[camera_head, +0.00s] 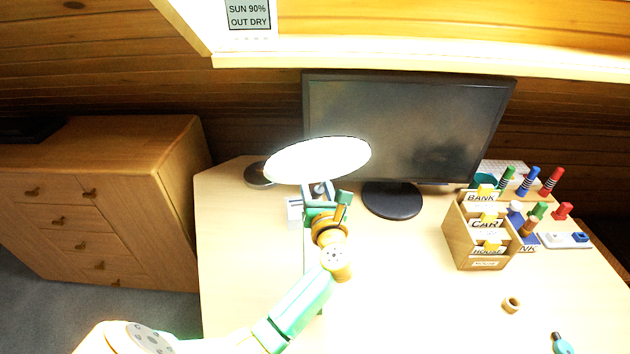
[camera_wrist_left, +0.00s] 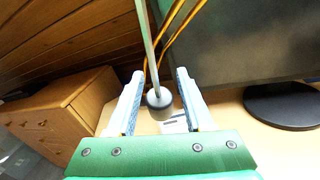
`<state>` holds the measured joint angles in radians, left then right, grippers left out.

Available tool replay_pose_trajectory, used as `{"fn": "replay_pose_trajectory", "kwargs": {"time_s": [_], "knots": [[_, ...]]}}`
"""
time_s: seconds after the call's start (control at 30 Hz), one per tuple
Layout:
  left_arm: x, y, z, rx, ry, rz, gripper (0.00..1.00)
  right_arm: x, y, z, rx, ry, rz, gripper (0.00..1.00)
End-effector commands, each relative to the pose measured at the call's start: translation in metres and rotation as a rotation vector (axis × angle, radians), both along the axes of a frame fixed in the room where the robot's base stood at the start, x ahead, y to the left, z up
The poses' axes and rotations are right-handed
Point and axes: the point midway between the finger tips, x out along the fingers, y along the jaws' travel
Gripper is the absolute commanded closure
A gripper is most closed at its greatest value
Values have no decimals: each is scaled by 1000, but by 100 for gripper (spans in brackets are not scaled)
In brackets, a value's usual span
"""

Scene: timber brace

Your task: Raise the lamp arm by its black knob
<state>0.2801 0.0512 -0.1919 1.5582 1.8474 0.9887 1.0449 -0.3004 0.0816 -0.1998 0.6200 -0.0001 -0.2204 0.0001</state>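The lamp's bright white disc shade (camera_head: 318,160) hangs in front of the monitor in the head view. Its round dark base (camera_head: 258,175) stands at the table's back left. In the left wrist view the dark knob (camera_wrist_left: 159,99) sits at the lower end of a thin grey rod (camera_wrist_left: 146,35). My left gripper (camera_head: 319,190) is just below the shade. In the wrist view its fingers (camera_wrist_left: 160,76) stand open on either side of the knob, with small gaps visible.
A black monitor (camera_head: 400,125) stands behind the lamp. A wooden card box (camera_head: 463,243), several coloured pegs and a small ring (camera_head: 511,305) lie to the right. A wooden drawer cabinet (camera_head: 110,200) is at left. The table's front middle is glaringly bright.

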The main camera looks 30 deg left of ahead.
Motion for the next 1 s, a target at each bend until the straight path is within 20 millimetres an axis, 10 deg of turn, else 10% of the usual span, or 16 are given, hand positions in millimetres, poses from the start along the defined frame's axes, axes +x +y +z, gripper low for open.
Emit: {"fn": "replay_pose_trajectory", "kwargs": {"time_s": [0.17,1.0], "knots": [[0,0,0,0,0,0,100,0,0,0,0,0,0,50],[0,0,0,1,0,0,100,0,2,0,3,-1,-1,50]]}}
